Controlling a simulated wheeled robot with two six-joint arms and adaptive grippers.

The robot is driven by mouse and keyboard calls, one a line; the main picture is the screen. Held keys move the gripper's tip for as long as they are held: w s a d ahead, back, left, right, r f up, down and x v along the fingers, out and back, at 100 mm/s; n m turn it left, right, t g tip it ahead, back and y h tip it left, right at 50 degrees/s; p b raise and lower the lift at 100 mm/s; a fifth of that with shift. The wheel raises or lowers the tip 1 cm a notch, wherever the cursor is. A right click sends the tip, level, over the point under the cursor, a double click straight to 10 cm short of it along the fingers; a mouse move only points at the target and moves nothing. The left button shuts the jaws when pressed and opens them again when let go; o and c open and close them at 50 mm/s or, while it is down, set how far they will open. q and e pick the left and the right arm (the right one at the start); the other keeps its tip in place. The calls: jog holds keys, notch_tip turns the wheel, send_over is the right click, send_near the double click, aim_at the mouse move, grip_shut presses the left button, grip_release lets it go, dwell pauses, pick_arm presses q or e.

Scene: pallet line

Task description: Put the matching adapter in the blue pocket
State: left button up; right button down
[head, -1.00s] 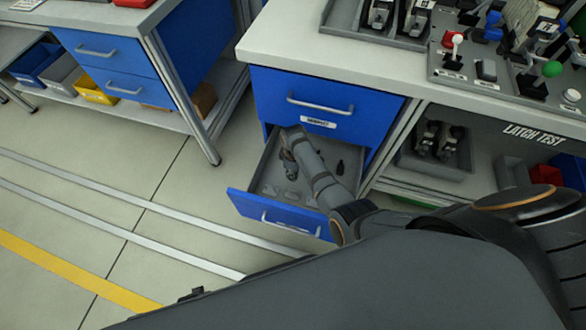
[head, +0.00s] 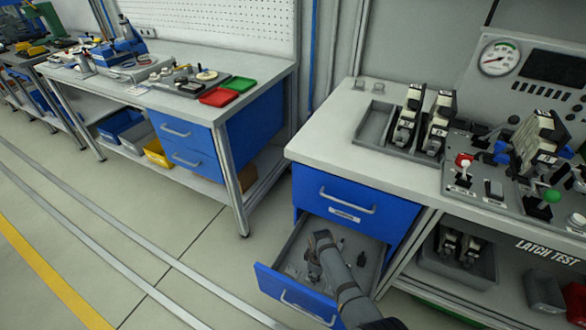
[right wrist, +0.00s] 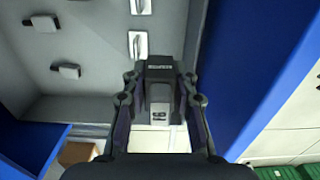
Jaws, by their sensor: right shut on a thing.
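My right gripper (head: 314,268) reaches into the open lower drawer (head: 297,305), which has a blue front and a grey inside. In the right wrist view my right gripper (right wrist: 160,88) is shut on an adapter (right wrist: 159,98) with a dark top and a grey body. Several small grey pieces lie on the drawer floor, such as one grey piece (right wrist: 66,71) and another (right wrist: 139,44). A small dark piece (head: 361,259) stands in the drawer right of my arm. I cannot pick out a blue pocket for certain. My left gripper is not in view.
The bench top (head: 330,145) above the drawer holds a grey tray (head: 374,128) with two upright devices and a control panel (head: 480,180) with levers. A second bench (head: 270,85) stands at the left, with red and green trays. Floor between is clear.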

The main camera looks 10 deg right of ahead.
notch_tip(320, 180, up, 13)
jog(key=p, duration=1.1)
jog(key=shift+r, duration=0.1)
notch_tip(320, 180, down, 3)
jog(key=shift+s+r+b, duration=0.1)
jog(key=shift+r+b, duration=0.05)
jog(key=shift+b, duration=0.95)
jog(key=shift+f+b, duration=0.3)
jog(key=shift+f, duration=0.15)
jog(key=shift+r, duration=0.1)
